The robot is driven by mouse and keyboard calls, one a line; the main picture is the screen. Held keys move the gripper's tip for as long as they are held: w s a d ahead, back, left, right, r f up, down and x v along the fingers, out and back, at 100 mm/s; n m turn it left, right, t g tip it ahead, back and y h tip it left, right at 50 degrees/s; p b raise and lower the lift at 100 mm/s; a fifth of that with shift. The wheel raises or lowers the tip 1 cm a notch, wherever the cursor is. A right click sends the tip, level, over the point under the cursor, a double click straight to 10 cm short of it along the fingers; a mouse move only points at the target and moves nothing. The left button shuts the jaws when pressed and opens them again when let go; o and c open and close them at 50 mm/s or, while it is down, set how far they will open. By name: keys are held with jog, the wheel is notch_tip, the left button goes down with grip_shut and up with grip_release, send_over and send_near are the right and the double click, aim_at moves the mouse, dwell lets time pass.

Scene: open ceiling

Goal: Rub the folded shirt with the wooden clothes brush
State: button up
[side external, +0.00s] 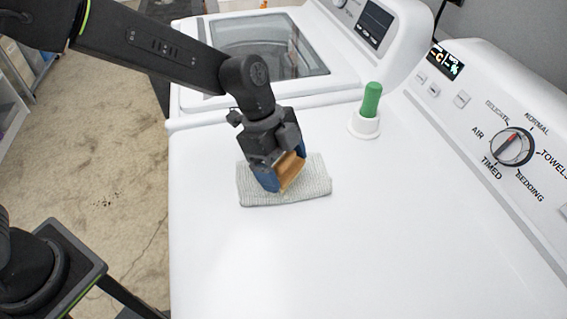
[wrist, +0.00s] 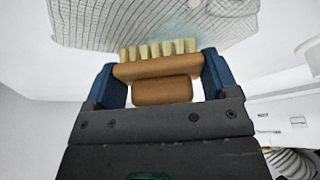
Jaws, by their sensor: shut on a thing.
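The folded shirt (side external: 310,187) is pale with thin stripes and lies flat on the white dryer top; it also fills the upper part of the wrist view (wrist: 160,25). My gripper (side external: 280,176) is over the shirt, its blue fingers shut on the wooden clothes brush (side external: 291,170). In the wrist view the brush (wrist: 157,68) sits crosswise between the fingers, with its pale bristle tufts toward the shirt. The bristles are at or very close to the cloth; I cannot tell whether they touch. The gripper hides part of the shirt in the side view.
A green-handled thing (side external: 371,100) stands in a white round holder (side external: 364,125) behind and right of the shirt. The dryer's control panel (side external: 500,130) rises at the right. A washer (side external: 265,45) is behind. The dryer top (side external: 350,250) is clear in front.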

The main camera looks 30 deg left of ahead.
jog(key=w+a, duration=0.3)
jog(key=shift+w, duration=0.35)
jog(key=shift+s+d, duration=1)
jog(key=shift+s, duration=0.25)
jog(key=shift+s+d, duration=1)
jog(key=shift+s, duration=0.2)
jog(key=shift+r, duration=4.05)
